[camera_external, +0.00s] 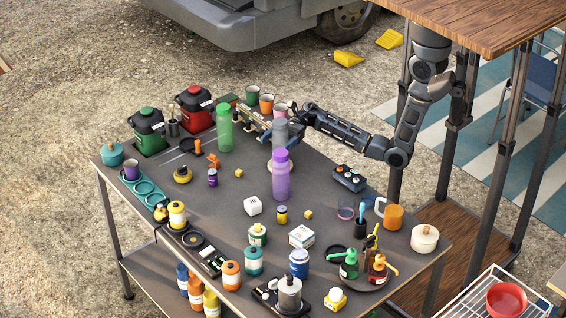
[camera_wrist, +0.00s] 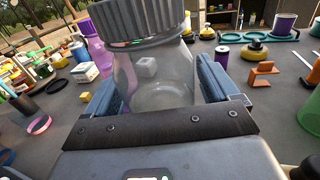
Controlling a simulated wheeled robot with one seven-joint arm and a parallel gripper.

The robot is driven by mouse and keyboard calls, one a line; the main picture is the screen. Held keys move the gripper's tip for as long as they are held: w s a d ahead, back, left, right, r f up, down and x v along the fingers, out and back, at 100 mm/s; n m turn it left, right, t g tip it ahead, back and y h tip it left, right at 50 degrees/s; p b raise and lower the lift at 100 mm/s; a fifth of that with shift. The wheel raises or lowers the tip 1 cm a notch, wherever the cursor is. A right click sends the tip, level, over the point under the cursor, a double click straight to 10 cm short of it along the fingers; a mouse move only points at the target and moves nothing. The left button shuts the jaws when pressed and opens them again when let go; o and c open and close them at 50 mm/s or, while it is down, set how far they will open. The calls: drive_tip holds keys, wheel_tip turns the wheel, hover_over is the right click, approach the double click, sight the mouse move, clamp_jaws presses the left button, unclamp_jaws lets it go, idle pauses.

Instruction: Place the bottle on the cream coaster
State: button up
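A clear grey bottle with a ribbed grey cap (camera_wrist: 150,75) stands upright between the fingers of my gripper (camera_wrist: 158,92) in the wrist view. The fingers sit against its two sides. In the external view the grey bottle (camera_external: 279,134) is partly hidden by a purple bottle in front, and my gripper (camera_external: 291,120) reaches it from the right. A pale rim of the cream coaster (camera_external: 269,165) shows below the grey bottle, mostly covered by the purple bottle. I cannot tell whether the grey bottle's base touches it.
The purple bottle (camera_external: 281,180) stands close in front, and a green bottle (camera_external: 224,130) stands to the left. Cups (camera_external: 266,103) and a rack are behind. A black box with knobs (camera_external: 349,178) lies to the right. The table's middle left has some free room.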

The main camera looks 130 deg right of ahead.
drive_tip(key=shift+r, duration=0.15)
drive_tip(key=b+v, duration=0.2)
drive_tip(key=v, duration=1)
